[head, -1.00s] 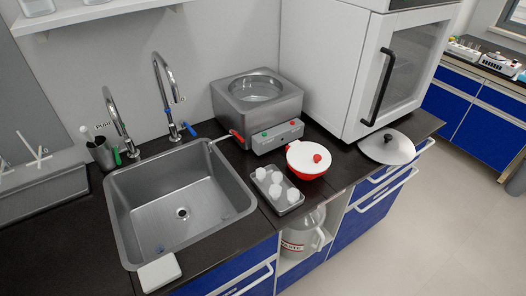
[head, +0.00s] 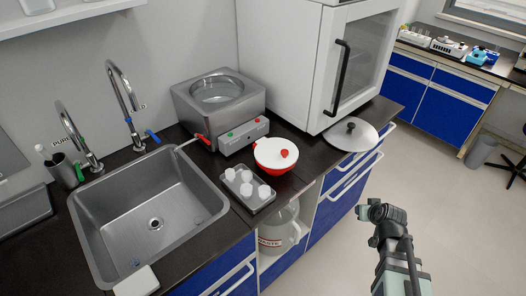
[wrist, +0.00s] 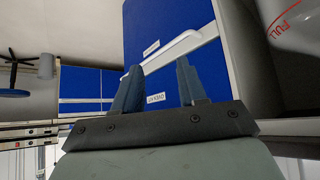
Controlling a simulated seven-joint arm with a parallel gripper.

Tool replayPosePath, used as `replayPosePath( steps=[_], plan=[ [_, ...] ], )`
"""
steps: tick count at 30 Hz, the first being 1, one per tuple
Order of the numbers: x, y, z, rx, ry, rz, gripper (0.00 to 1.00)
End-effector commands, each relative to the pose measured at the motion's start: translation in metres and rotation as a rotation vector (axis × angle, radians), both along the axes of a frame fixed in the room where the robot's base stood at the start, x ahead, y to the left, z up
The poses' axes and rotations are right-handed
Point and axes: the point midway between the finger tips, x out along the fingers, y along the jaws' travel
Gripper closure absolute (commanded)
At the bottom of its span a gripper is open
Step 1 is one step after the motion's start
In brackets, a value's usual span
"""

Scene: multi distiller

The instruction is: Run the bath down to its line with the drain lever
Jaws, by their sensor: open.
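The steel bath (head: 190,118) stands on the counter to the right of the sink, with a round opening in its top that seems to hold clear liquid. I cannot make out its line. The red drain lever (head: 203,139) is at the bath's lower left front, beside a pale spout (head: 185,145) reaching toward the sink (head: 105,215). My gripper (head: 364,212) is in front of the cabinets at lower right, well away from the lever. The wrist view shows my gripper (wrist: 158,80) with its fingers apart and nothing between them.
A red bowl with a white lid (head: 275,153) and a tray of white pieces (head: 240,200) stand before the bath. A round metal lid (head: 351,133) lies at right. A waste jug (head: 280,232) sits below the counter. Floor space at right is free.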

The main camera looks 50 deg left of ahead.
Motion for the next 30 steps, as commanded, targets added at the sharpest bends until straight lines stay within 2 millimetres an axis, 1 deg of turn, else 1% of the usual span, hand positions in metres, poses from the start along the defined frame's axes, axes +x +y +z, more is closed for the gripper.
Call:
replayPosePath(
  steps=[1, 3, 8, 9, 11, 12, 14, 15, 17, 18, 20, 21, 23, 24, 26, 27, 30],
  plan=[
    [0.002, 0.018, 0.021, 0.024, -0.039, 0.025, 0.59],
    [0.002, 0.041, 0.047, 0.056, -0.093, 0.058, 0.59],
    [-0.004, 0.09, 0.11, 0.131, -0.21, 0.129, 0.59],
    [-0.007, 0.102, 0.125, 0.148, -0.236, 0.145, 0.59],
    [-0.014, 0.119, 0.148, 0.176, -0.276, 0.174, 0.59],
    [-0.02, 0.131, 0.164, 0.196, -0.301, 0.192, 0.59],
    [-0.03, 0.148, 0.187, 0.224, -0.338, 0.224, 0.59],
    [-0.039, 0.161, 0.202, 0.245, -0.36, 0.246, 0.59],
    [-0.058, 0.181, 0.226, 0.276, -0.394, 0.287, 0.59],
    [-0.072, 0.193, 0.238, 0.294, -0.409, 0.317, 0.59],
    [-0.095, 0.21, 0.252, 0.317, -0.422, 0.361, 0.59],
    [-0.111, 0.22, 0.259, 0.329, -0.429, 0.393, 0.59],
    [-0.136, 0.234, 0.267, 0.344, -0.429, 0.44, 0.59],
    [-0.154, 0.242, 0.27, 0.351, -0.427, 0.474, 0.59],
    [-0.181, 0.253, 0.273, 0.361, -0.418, 0.526, 0.59],
    [-0.199, 0.26, 0.274, 0.366, -0.412, 0.56, 0.59],
    [-0.242, 0.273, 0.274, 0.376, -0.393, 0.643, 0.59]
  ],
)
